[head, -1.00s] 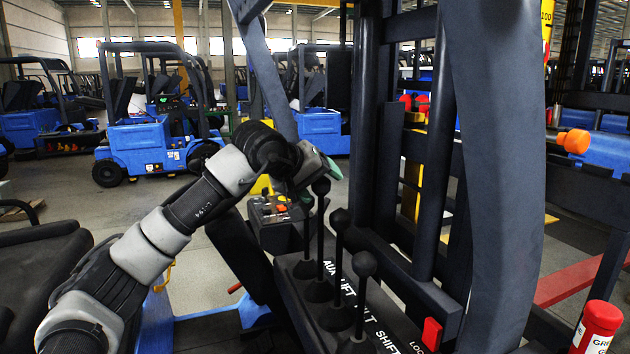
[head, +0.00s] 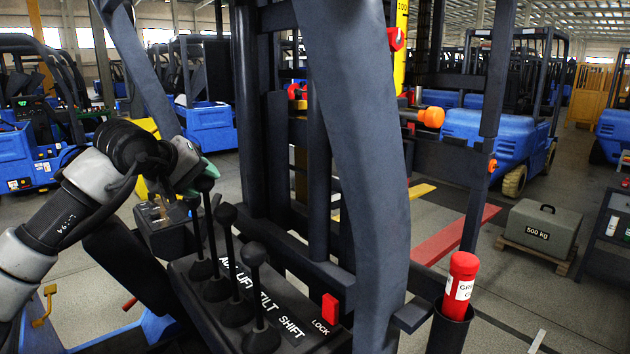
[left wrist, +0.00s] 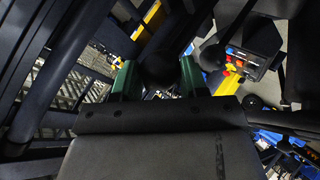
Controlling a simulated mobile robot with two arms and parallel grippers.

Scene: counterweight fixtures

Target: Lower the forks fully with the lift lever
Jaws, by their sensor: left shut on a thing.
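The lever console (head: 290,318) carries a row of black levers labelled AUX, LIFT, TILT and SHIFT. My left gripper (head: 199,170) is at the top of the lift lever (head: 205,186), the second from the far end. In the left wrist view the green fingertips are on both sides of a round black knob (left wrist: 160,68), shut on it. The tilt lever (head: 227,215) and shift lever (head: 254,257) stand free, nearer the camera. The forks are not clearly visible; the dark mast (head: 318,150) stands behind the console. My right gripper is not in view.
A yellow scale (head: 402,70) marked 100 with a red pointer (head: 396,39) is on the mast. A red lock switch (head: 330,309) is on the console. A red cylinder (head: 462,275) stands in a holder. A grey 500 kg weight (head: 540,228) sits on a pallet at right.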

